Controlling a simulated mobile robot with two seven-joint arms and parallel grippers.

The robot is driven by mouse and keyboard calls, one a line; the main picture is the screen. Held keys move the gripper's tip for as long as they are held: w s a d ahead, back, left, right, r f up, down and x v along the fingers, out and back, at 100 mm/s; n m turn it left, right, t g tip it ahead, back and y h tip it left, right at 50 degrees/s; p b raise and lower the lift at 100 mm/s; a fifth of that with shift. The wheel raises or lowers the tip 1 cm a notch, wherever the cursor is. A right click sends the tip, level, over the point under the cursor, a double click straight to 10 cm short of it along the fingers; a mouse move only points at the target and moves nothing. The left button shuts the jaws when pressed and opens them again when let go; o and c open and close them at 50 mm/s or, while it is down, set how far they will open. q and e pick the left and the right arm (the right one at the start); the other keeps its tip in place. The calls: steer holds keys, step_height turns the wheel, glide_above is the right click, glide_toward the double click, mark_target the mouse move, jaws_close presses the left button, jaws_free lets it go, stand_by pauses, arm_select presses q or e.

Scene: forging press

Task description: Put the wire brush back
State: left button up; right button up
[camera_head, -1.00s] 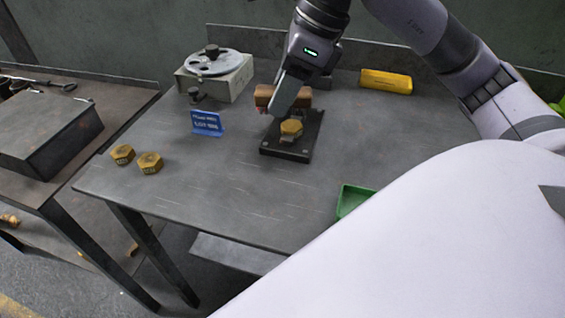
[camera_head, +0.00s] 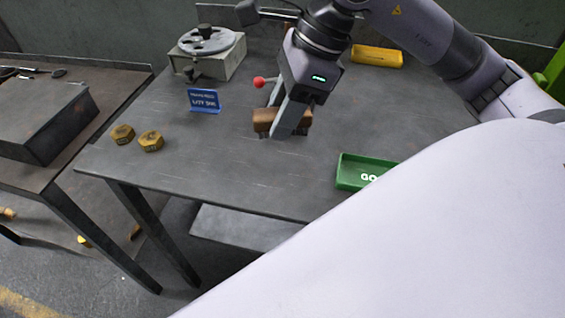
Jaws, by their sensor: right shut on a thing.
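The wire brush (camera_head: 266,119) has a brown wooden block, with short dark parts showing under it. My right gripper (camera_head: 281,128) points down at the middle of the work table and is shut on the brush. Its near finger crosses the front of the block and hides part of it. I cannot tell whether the brush touches the table top or hangs just above it. My left gripper is not in view.
On the table (camera_head: 220,150) are two brass hex pieces (camera_head: 150,141), a blue sign (camera_head: 205,100), a dial device (camera_head: 207,55), a green tray (camera_head: 347,172) and a yellow block (camera_head: 377,57). A red ball knob (camera_head: 258,82) shows behind my gripper.

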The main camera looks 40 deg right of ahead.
mark_target(275, 182)
step_height(275, 182, down, 12)
steer(key=shift+f+b, duration=0.1)
steer(key=shift+b, duration=0.2)
steer(key=shift+f+b, duration=0.2)
steer(key=shift+b, duration=0.1)
steer(key=o, duration=0.9)
steer(key=shift+r, duration=0.1)
steer(key=shift+o, duration=0.2)
